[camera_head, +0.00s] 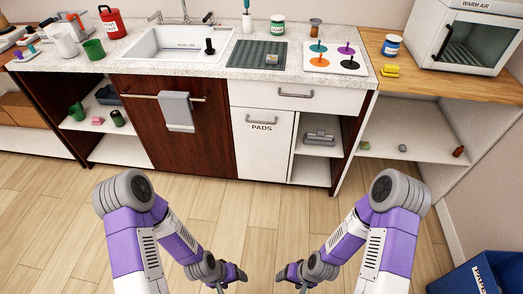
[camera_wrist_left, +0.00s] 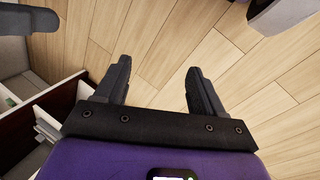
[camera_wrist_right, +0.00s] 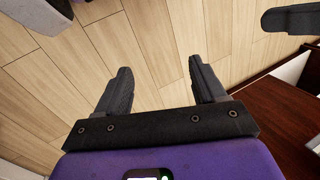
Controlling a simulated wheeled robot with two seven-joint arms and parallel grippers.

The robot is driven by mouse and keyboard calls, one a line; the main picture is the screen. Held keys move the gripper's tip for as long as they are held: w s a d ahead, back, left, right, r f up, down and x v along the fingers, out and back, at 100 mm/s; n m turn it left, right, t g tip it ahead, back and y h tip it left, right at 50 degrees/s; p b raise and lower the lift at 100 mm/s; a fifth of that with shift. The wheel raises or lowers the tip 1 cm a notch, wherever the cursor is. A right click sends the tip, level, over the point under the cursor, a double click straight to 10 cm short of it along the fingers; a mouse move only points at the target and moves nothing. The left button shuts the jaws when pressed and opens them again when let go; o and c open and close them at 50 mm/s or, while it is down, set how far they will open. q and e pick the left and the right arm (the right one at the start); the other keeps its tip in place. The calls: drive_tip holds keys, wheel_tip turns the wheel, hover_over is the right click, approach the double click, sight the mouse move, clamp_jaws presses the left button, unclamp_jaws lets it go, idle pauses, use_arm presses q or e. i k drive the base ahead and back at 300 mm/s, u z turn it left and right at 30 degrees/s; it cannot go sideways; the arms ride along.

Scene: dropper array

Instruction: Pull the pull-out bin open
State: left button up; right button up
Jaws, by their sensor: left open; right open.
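The pull-out bin (camera_head: 262,148) is a white front panel labelled "PADS" in the lower counter, below a white drawer. Its grey bar handle (camera_head: 262,120) is near the top of the panel. The panel looks flush with the cabinet, so the bin appears closed. My left gripper (camera_head: 240,278) and my right gripper (camera_head: 285,279) are low over the floor, well in front of the counter and apart from the bin. In the left wrist view the fingers (camera_wrist_left: 156,85) are spread and empty. In the right wrist view the fingers (camera_wrist_right: 160,87) are also spread and empty.
The white drawer (camera_head: 285,97) has its own handle. A dark wood door (camera_head: 160,140) with a towel (camera_head: 177,110) is left of the bin, and an open shelf (camera_head: 310,172) is right. A blue bin (camera_head: 485,275) stands at lower right. The wooden floor between is clear.

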sight(263, 136)
drive_tip(key=u, duration=0.6)
drive_tip(key=i, duration=0.9)
drive_tip(key=u, duration=0.2)
